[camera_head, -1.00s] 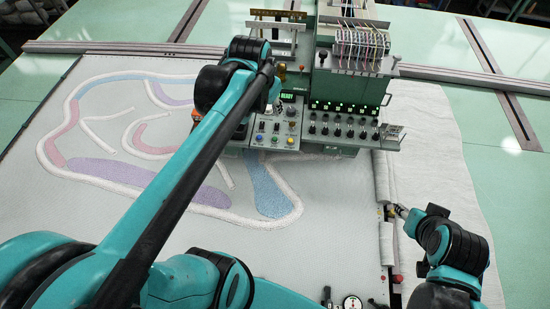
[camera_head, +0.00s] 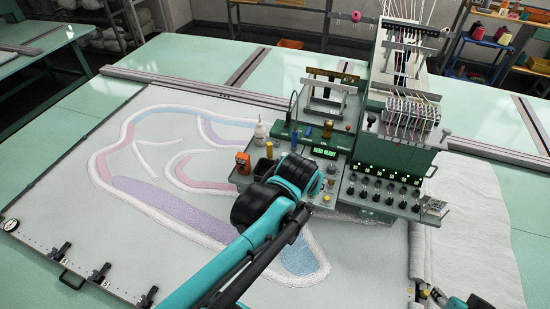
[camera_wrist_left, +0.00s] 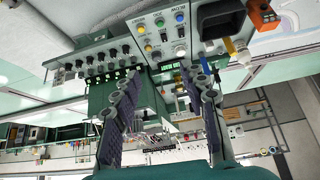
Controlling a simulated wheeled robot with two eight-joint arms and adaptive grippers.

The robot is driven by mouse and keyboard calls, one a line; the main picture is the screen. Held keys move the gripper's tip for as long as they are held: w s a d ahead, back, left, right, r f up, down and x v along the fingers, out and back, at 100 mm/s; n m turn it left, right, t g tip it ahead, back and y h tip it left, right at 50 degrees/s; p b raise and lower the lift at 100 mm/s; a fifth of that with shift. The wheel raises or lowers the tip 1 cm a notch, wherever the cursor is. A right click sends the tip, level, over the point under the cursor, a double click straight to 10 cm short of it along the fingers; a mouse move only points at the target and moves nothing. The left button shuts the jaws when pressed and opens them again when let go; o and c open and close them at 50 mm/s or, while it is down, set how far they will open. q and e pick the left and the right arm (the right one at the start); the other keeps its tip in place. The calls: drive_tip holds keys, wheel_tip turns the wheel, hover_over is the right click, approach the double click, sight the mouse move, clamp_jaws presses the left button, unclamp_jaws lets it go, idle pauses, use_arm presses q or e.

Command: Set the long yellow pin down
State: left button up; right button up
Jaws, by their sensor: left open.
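A slim yellow upright piece (camera_head: 269,150), which looks like the long yellow pin, stands on the tufting head's grey shelf beside a black bin (camera_head: 262,168). A yellow piece also shows at the upper right of the left wrist view (camera_wrist_left: 243,54), outside my fingers. My left gripper (camera_wrist_left: 158,76) is open, with no pin visible between its fingers; the machine's panel and knobs lie beyond them. In the head view, my left wrist hides those fingers over the control panel. My right gripper (camera_head: 437,294) is at the lower right edge, too small to read.
An orange box (camera_head: 243,163) and a white bottle (camera_head: 261,132) stand close to the yellow piece. A thicker amber cylinder (camera_head: 327,129) stands farther right. The green machine head (camera_head: 385,160) with its knobs blocks the right side. The patterned cloth (camera_head: 70,220) is open at left.

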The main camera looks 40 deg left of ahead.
use_arm(q)
drive_tip(key=w+a+f+n+y, duration=0.1)
drive_tip(key=w+a+n+y, duration=0.15)
drive_tip(key=w+a, duration=0.6)
drive_tip(key=n+g+y+p, duration=0.2)
drive_tip(key=n+g+y, duration=0.15)
drive_tip(key=n, duration=0.35)
approach(270, 146)
drive_tip(key=x, duration=0.4)
drive_tip(key=shift+w+a+f+t, duration=0.3)
drive_tip(key=shift+a+f+t, duration=0.05)
drive_tip(key=shift+a+f, duration=0.15)
drive_tip(key=p+x, duration=0.1)
drive_tip(key=x, duration=0.4)
drive_tip(key=shift+s+f, duration=0.1)
drive_tip(key=shift+a+f, duration=0.35)
drive_tip(key=shift+f, duration=0.1)
drive_tip(key=shift+r, duration=0.1)
clamp_jaws()
